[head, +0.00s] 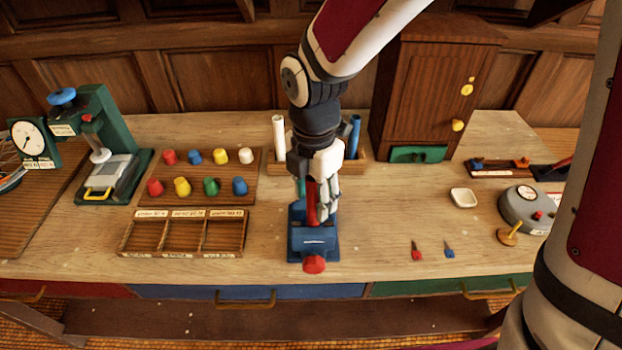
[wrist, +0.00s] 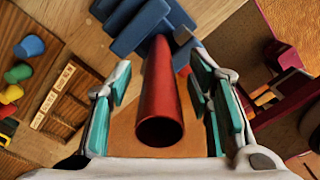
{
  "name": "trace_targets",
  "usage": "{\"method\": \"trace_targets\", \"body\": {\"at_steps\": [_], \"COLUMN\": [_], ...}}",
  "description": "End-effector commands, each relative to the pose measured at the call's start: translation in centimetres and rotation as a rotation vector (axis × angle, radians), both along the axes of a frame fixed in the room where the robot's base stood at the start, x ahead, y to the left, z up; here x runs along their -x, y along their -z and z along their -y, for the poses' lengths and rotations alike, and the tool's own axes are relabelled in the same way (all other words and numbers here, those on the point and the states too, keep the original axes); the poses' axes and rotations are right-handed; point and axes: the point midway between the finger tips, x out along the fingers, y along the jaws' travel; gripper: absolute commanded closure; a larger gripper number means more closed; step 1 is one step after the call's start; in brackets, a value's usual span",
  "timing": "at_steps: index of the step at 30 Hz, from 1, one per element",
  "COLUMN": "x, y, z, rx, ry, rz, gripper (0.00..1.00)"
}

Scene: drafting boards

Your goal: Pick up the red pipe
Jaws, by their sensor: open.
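The red pipe (wrist: 163,90) stands between the two teal-padded fingers of my gripper (wrist: 160,108) in the wrist view, its hollow end towards the camera. The fingers are apart, with a gap on each side of the pipe. In the head view the red pipe (head: 312,204) shows in part below my gripper (head: 318,200), at the blue vise (head: 313,240) with a red knob. The blue vise also shows at the pipe's far end in the wrist view (wrist: 142,30). The gripper hides part of the pipe in the head view.
Left of the vise are a board of coloured pegs (head: 205,172) and a wooden compartment tray (head: 184,233). Behind my gripper stand a white pipe (head: 279,138) and a blue pipe (head: 354,137), near a wooden cabinet (head: 430,85).

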Motion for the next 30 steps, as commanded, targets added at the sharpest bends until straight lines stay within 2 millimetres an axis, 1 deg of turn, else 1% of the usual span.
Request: {"method": "trace_targets", "body": {"at_steps": [1,3,10,11,12,14,15,16,17,26,30], "x": [0.07,0.03,-0.02,-0.02,-0.02,-0.03,-0.03,-0.02,-0.02,-0.03,-0.08], "y": [0.53,0.91,1.01,1.01,1.01,1.00,0.99,0.99,0.99,0.94,0.46], "z": [0.01,0.00,0.01,0.01,0.01,0.00,0.00,0.01,0.01,0.01,0.00], "rx": [0.001,0.001,0.001,0.001,0.001,0.001,0.001,0.001,0.001,0.000,-0.001], "ry": [-0.001,-0.001,0.000,0.000,0.000,0.000,0.000,0.000,0.000,0.000,0.000], "rz": [-0.003,-0.001,0.001,0.001,0.001,0.001,0.001,0.001,0.001,0.001,0.002], "gripper": [0.53,0.53,0.53,0.58,0.67,0.81,0.90,0.97,1.00,1.00,1.00]}}
